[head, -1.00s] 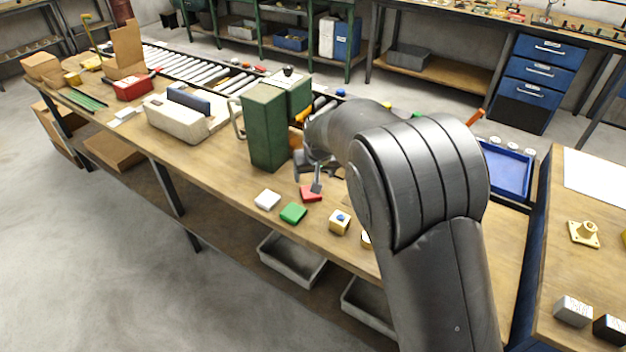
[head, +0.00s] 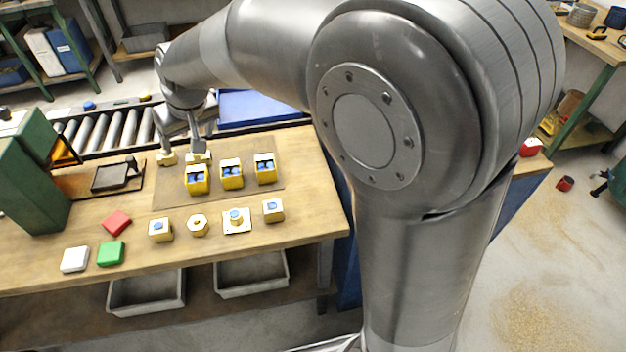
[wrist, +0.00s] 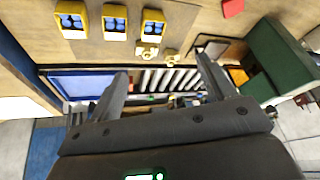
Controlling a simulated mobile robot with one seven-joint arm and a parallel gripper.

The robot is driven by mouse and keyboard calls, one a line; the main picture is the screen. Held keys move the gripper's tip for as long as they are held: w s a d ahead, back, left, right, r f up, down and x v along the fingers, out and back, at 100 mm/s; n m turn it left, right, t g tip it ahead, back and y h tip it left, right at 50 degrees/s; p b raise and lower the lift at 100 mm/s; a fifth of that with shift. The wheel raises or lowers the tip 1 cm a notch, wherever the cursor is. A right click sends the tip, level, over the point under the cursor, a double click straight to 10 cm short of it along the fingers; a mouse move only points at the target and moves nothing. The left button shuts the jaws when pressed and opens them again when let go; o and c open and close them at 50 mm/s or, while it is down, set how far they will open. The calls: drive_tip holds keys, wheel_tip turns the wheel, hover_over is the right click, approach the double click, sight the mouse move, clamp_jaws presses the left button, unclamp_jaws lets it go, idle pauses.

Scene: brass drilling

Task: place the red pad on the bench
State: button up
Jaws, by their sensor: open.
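The red pad (head: 116,222) lies flat on the wooden bench (head: 40,275), just behind the green pad (head: 110,253) and apart from it. The white pad (head: 75,259) lies left of the green one. The red pad also shows at the top of the wrist view (wrist: 232,8). My gripper (head: 181,148) is open with nothing between its fingers. It is at the back of the bench, behind and right of the red pad, near two small brass pieces. Its spread fingers (wrist: 163,72) fill the lower wrist view.
Three yellow bins (head: 231,175) with blue contents stand on a brown mat (head: 168,199). Several brass parts (head: 197,225) line the bench front. A green cabinet (head: 35,190) stands left. A roller conveyor (head: 110,128) and a blue tray (head: 250,108) lie behind.

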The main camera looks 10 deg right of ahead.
drive_tip(key=s+d+r+m+t, duration=0.1)
drive_tip(key=s+d+r, duration=0.3)
drive_tip(key=d, duration=0.5)
drive_tip(key=s+d+r+m, duration=0.1)
drive_tip(key=s+d+m, duration=0.1)
drive_tip(key=s+d, duration=0.55)
drive_tip(key=s+d+f+m+h, duration=0.2)
drive_tip(key=s+d, duration=0.9)
drive_tip(key=shift+s+t+h, duration=0.2)
drive_tip(key=shift+t+h, duration=0.2)
